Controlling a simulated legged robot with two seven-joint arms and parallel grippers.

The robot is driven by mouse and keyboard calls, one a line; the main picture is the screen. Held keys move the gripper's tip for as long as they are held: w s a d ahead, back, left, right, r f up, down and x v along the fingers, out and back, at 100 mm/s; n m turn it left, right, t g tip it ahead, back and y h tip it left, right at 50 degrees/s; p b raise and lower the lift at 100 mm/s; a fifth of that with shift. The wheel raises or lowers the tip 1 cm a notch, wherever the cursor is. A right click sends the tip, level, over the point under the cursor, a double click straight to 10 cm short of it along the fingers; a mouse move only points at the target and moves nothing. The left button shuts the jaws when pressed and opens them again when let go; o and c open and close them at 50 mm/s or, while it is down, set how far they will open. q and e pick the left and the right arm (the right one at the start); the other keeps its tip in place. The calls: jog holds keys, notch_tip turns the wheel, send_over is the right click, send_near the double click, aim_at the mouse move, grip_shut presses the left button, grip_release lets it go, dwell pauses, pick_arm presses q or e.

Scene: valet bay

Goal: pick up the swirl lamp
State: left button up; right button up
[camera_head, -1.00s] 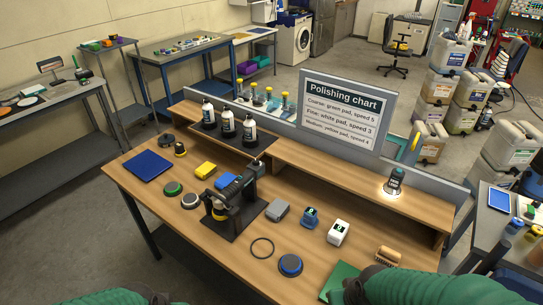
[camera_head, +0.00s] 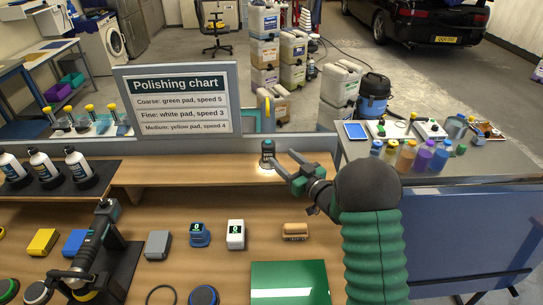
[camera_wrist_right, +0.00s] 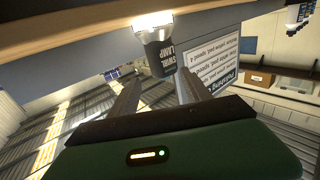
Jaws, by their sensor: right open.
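The swirl lamp (camera_head: 267,152) is a small dark lamp with a pale lit end, standing on the raised wooden shelf below the right of the polishing chart. It glows onto the shelf around its base. In the right wrist view the swirl lamp (camera_wrist_right: 158,50) appears upside down, its label readable, just beyond the fingertips. My right gripper (camera_head: 285,166) is open and empty, a little to the right of the lamp. In the right wrist view its two fingers (camera_wrist_right: 155,90) point toward the lamp with a gap between them. My left gripper is not in view.
The polishing chart (camera_head: 180,100) stands on the divider behind the shelf. Black-and-white bottles (camera_head: 40,167) stand on the shelf's left. A polisher (camera_head: 92,250), a green mat (camera_head: 289,283) and a brush (camera_head: 295,231) lie on the bench. The shelf left of the lamp is clear.

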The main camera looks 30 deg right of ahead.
aim_at(274, 152)
jog(key=w, duration=0.4)
jog(key=w+a, duration=0.1)
jog(key=w, duration=0.1)
jog(key=shift+w+f, duration=0.1)
jog(key=shift+f, duration=0.2)
jog(key=shift+w+a+r+p, duration=0.15)
jog(key=shift+w+p, duration=0.1)
jog(key=shift+p, duration=0.1)
jog(key=w, duration=0.3)
jog(key=w+p, duration=0.1)
jog(key=shift+w+a, duration=0.25)
jog(key=shift+a, duration=0.1)
jog(key=shift+s, duration=0.1)
jog(key=shift+c, duration=1)
jog(key=c, duration=1)
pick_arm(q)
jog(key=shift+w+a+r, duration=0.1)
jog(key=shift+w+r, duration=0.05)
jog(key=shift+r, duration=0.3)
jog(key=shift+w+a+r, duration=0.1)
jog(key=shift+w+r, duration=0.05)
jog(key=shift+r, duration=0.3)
pick_arm(e)
grip_shut()
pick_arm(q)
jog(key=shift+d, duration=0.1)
